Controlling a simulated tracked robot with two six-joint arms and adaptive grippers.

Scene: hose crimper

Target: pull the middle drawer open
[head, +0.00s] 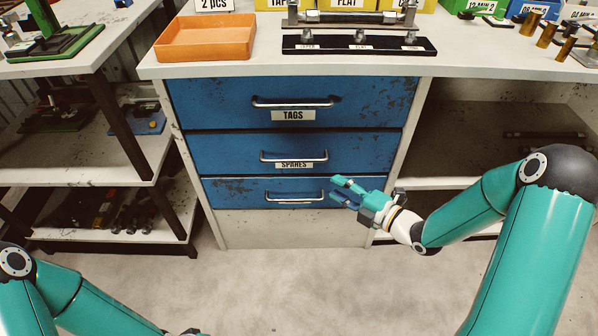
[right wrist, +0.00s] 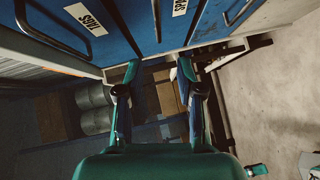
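The middle drawer (head: 225,149) is a worn blue front with a silver bar handle (head: 293,160) and a label partly covered by that handle. It looks shut, level with the drawers above and below. My right gripper (head: 338,189) is open and empty, in front of the lower drawer's right side, below and right of the middle handle and apart from it. In the right wrist view its two fingers (right wrist: 158,72) are spread with a gap between them, and the drawer fronts show beyond the tips.
The TAGS drawer (head: 215,100) is above and an unlabelled drawer (head: 235,192) below, each with a bar handle. An orange tray (head: 205,45) and a black rack (head: 358,45) stand on the bench top. Open shelves flank the drawers. The floor in front is clear.

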